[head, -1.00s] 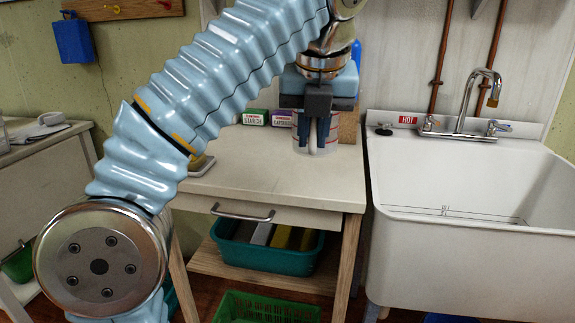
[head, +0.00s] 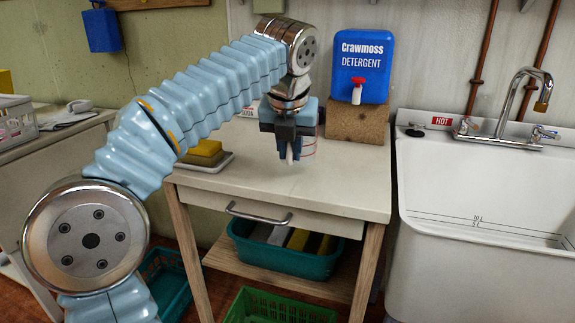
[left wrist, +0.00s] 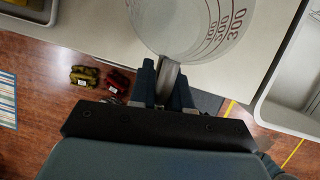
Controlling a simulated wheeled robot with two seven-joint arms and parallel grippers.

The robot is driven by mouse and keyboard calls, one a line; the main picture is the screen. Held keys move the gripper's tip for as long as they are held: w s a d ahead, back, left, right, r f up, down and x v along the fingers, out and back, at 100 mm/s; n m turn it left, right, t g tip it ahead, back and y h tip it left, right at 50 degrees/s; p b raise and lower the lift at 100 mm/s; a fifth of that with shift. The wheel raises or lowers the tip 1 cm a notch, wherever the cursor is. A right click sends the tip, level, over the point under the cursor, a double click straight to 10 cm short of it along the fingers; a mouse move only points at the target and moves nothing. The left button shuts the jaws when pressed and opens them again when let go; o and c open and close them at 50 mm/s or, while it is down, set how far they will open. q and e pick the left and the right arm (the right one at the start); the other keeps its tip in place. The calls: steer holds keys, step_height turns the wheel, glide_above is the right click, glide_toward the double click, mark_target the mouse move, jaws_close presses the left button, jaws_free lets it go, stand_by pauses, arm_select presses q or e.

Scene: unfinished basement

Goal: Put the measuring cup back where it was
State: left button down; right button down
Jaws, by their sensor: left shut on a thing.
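The measuring cup (left wrist: 200,25) is whitish and see-through with red markings and numbers in the left wrist view. My left gripper (left wrist: 166,88) is shut on its handle (left wrist: 168,76). In the head view, my left gripper (head: 290,148) points down over the worktable (head: 350,185). I cannot tell whether the cup touches the tabletop. My right gripper is not in view.
A blue detergent container (head: 362,65) stands on a cork-like block (head: 357,122) behind and right of the gripper. A yellow sponge (head: 203,152) on a tray (head: 210,163) lies to the left. The sink (head: 480,190) is at right. The tabletop's right front is clear.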

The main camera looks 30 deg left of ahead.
arm_select(q)
steer(key=shift+w+a+f+b, duration=0.1)
steer(key=shift+a+f+b, duration=0.15)
steer(key=shift+f, duration=0.8)
steer(key=shift+w+a+f+b, duration=0.15)
steer(key=shift+f+b, duration=0.1)
steer(key=shift+f, duration=0.75)
steer(key=shift+s+f, duration=0.1)
steer(key=shift+f, duration=0.05)
steer(key=c, duration=1.1)
jaws_free()
steer(key=p+v, duration=0.1)
steer(key=v, duration=1)
steer(key=shift+s+r, duration=0.2)
steer(key=shift+r, duration=0.4)
